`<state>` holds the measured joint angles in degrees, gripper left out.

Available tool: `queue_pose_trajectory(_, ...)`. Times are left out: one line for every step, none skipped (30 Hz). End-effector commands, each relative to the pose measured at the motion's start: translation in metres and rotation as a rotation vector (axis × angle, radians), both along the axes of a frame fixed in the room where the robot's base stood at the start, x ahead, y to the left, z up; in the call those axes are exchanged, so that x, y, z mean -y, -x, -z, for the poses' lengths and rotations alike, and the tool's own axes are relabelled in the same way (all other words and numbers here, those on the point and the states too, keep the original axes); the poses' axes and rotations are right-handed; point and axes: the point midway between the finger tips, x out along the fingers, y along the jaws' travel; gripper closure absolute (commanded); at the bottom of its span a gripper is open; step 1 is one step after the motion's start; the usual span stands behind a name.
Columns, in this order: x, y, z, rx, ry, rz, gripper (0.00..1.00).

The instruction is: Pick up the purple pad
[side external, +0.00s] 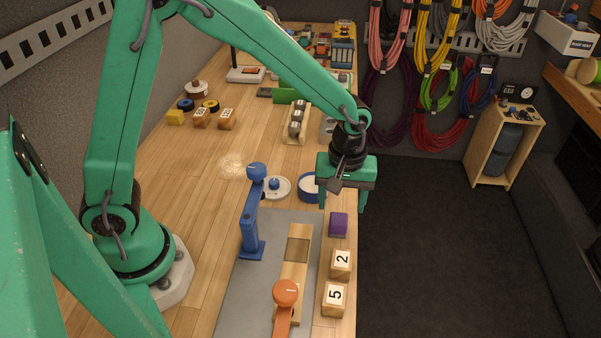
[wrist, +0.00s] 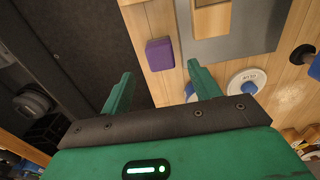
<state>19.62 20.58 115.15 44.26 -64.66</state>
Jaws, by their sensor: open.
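The purple pad (side external: 338,223) lies on the wooden bench near its right edge, just beyond the numbered blocks. In the wrist view the purple pad (wrist: 160,54) sits ahead of the two fingertips, roughly between their lines. My gripper (side external: 342,206) is open and empty. It hangs above the bench, slightly farther back than the pad and apart from it. In the wrist view my gripper (wrist: 160,82) shows both green fingers spread, with nothing between them.
Wooden blocks marked 2 (side external: 341,263) and 5 (side external: 334,298) stand in front of the pad. A grey mat (side external: 225,300) with a blue post (side external: 252,215) and an orange-topped piece (side external: 285,294) lies left. A blue ring (side external: 308,187) is behind. The bench edge drops off right.

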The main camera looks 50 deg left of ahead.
Motion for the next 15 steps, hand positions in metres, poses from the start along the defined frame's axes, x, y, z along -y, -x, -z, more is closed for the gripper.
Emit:
queue_pose_trajectory(0.0, 0.001, 0.005, -0.003, -0.001, 0.0, 0.38)
queue_pose_trajectory(0.0, 0.001, 0.007, -0.002, -0.001, 0.0, 0.38)
queue_pose_trajectory(0.0, 0.0, 0.009, -0.002, -0.001, 0.0, 0.38)
queue_pose_trajectory(0.0, 0.0, 0.01, -0.001, 0.0, 0.0, 0.38)
queue_pose_trajectory(0.0, 0.0, 0.011, -0.001, -0.001, 0.0, 0.38)
queue_pose_trajectory(0.0, 0.0, 0.011, 0.0, 0.0, 0.0, 0.38)
queue_pose_trajectory(0.0, 0.0, 0.011, 0.0, 0.0, 0.0, 0.38)
queue_pose_trajectory(0.0, 0.0, 0.011, 0.0, 0.0, 0.0, 0.38)
queue_pose_trajectory(0.0, 0.0, 0.011, 0.0, 0.0, 0.0, 0.38)
queue_pose_trajectory(0.0, 0.001, 0.012, -0.001, -0.001, 0.001, 0.38)
queue_pose_trajectory(0.0, 0.001, 0.013, -0.001, 0.0, 0.001, 0.38)
queue_pose_trajectory(0.0, 0.001, 0.014, -0.002, -0.001, 0.001, 0.38)
queue_pose_trajectory(0.0, 0.001, 0.016, -0.002, -0.001, 0.001, 0.38)
queue_pose_trajectory(0.0, 0.001, 0.018, -0.002, -0.001, 0.001, 0.38)
queue_pose_trajectory(0.0, 0.002, 0.022, -0.002, -0.001, 0.001, 0.38)
